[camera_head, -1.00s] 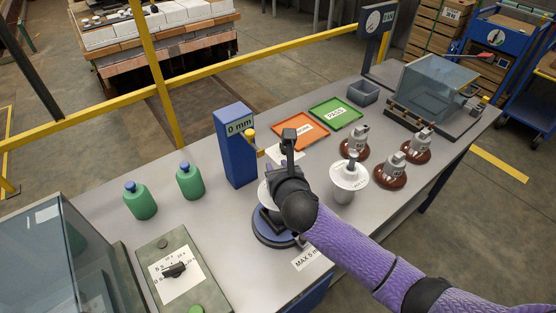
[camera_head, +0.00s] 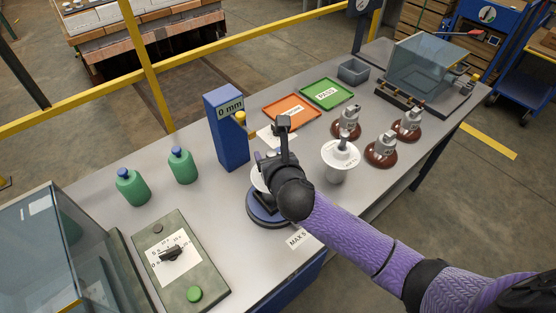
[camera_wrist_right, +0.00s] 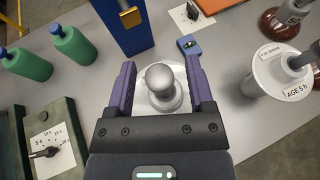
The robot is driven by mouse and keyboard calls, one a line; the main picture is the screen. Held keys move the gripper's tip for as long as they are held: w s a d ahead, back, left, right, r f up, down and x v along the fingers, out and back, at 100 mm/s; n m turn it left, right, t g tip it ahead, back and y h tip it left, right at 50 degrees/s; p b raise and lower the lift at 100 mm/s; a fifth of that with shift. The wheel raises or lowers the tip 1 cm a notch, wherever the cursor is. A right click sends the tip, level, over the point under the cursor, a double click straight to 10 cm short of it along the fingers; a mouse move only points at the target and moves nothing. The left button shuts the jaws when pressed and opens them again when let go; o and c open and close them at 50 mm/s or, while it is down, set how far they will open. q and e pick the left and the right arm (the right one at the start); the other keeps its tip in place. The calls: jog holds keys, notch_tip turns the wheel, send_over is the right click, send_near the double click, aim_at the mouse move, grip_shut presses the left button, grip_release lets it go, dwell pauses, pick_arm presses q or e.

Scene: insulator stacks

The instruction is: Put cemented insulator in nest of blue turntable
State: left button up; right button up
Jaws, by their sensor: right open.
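The blue turntable (camera_head: 262,217) stands at the table's front edge, partly hidden by my right arm. A white insulator disc (camera_head: 258,180) shows above it, mostly behind my right gripper (camera_head: 282,140). In the right wrist view, the insulator's grey ball-topped cap (camera_wrist_right: 162,88) sits between the fingers of my right gripper (camera_wrist_right: 160,80). The fingers are open, with a gap on each side of the cap. It looks upright on the turntable, but its seat in the nest is hidden. My left gripper is not in view.
A blue post (camera_head: 228,130) reading "0 mm" stands close behind the turntable. A white-disc insulator labelled "AGE 5 h" (camera_wrist_right: 268,88) stands to its right, with brown insulators (camera_head: 382,152) beyond. Green bottles (camera_head: 132,188) and a control box (camera_head: 185,265) are at left.

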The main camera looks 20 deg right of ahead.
jog(key=p+v, duration=0.2)
jog(key=v, duration=0.8)
jog(key=shift+p, duration=0.3)
